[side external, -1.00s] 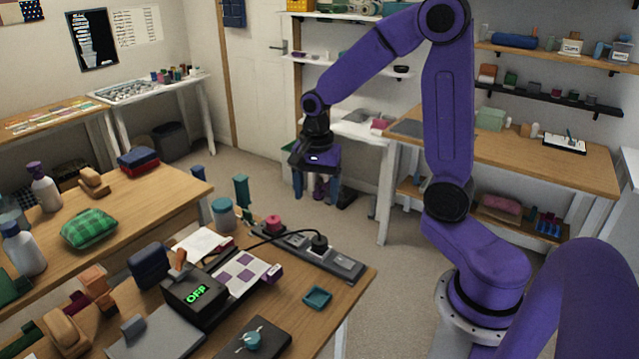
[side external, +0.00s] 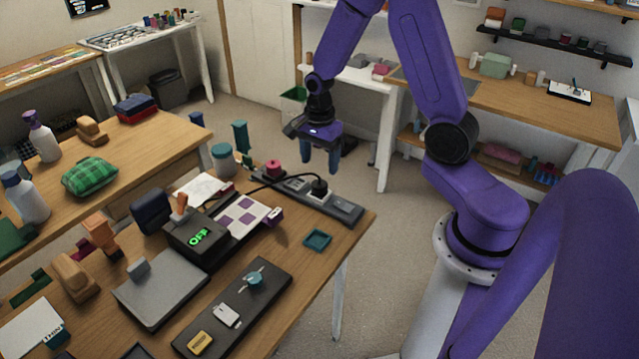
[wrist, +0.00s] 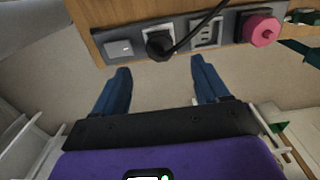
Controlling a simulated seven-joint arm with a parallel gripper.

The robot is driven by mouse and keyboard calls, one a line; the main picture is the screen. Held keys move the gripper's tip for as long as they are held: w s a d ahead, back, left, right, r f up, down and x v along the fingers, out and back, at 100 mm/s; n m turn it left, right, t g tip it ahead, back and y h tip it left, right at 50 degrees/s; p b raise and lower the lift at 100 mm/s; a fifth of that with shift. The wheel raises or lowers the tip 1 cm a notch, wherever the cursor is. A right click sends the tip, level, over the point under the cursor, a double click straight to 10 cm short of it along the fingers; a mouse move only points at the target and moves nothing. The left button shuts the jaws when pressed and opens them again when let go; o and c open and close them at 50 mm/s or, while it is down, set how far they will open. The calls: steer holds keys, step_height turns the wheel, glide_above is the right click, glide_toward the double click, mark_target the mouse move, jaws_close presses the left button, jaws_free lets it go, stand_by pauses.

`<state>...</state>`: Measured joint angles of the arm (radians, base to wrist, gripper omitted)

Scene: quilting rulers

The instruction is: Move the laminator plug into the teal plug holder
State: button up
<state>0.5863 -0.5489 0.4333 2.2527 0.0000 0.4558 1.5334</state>
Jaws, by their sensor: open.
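The black laminator plug (side external: 319,187) sits upright in a socket of the grey power strip (side external: 347,208); its black cord runs left toward the laminator (side external: 194,236), whose display reads OFF. The teal plug holder (side external: 317,240) is a small square tray on the table in front of the strip. My gripper (side external: 321,163) is open and empty, pointing down beyond the table's far edge. In the wrist view, the laminator plug (wrist: 159,43) lies ahead of and between my two blue fingers (wrist: 161,78), apart from them. The holder is out of the wrist view.
A dark tray with small items (side external: 232,310) lies at the front. Table around the holder is clear.

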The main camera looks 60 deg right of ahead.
mark_target(319, 180)
steer(key=shift+f, duration=4.2)
steer(key=shift+c, duration=0.3)
steer(key=c, duration=1.2)
steer(key=shift+r, duration=1.35)
steer(key=shift+r, duration=2)
